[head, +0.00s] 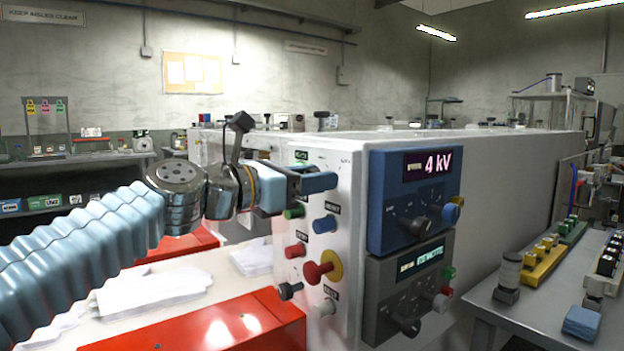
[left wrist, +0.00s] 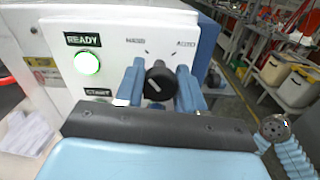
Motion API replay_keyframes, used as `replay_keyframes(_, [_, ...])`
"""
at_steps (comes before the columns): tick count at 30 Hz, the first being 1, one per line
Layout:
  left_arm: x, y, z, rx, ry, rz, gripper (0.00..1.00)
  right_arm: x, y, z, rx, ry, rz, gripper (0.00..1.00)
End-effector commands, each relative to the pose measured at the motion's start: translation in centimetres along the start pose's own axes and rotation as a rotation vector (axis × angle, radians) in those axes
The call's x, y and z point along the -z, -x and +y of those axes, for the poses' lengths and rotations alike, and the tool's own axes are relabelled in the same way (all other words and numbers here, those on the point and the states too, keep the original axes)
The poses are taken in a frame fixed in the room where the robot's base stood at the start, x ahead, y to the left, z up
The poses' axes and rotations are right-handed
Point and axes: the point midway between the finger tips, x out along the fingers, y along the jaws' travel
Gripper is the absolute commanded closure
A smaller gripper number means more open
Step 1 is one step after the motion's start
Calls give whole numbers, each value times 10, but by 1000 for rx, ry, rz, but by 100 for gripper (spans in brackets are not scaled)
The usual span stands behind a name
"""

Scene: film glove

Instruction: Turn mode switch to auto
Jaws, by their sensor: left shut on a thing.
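The mode switch is a black round knob (left wrist: 160,82) on a white panel in the left wrist view. HAND is printed above it to the left and AUTO above it to the right. A small pale mark shows on the knob, but I cannot tell surely which word it points at. My left gripper (left wrist: 161,88) is shut on the knob, with one blue finger on each side. In the head view my left gripper (head: 312,182) reaches the upper part of the cabinet's white front (head: 338,222), and its fingers hide the knob. My right gripper is not seen.
A lit READY lamp (left wrist: 87,62) is left of the switch. Below the gripper are a blue knob (head: 325,224), a red mushroom button (head: 318,272) and other buttons. A blue display unit (head: 415,200) is to the right.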

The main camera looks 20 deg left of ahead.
Motion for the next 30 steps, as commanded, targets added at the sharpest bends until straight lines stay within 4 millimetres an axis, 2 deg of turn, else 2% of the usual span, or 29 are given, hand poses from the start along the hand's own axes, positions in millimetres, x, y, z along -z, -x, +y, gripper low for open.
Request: replay_keyframes(30, [3,0,-4,0,-934,-2,92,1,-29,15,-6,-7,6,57])
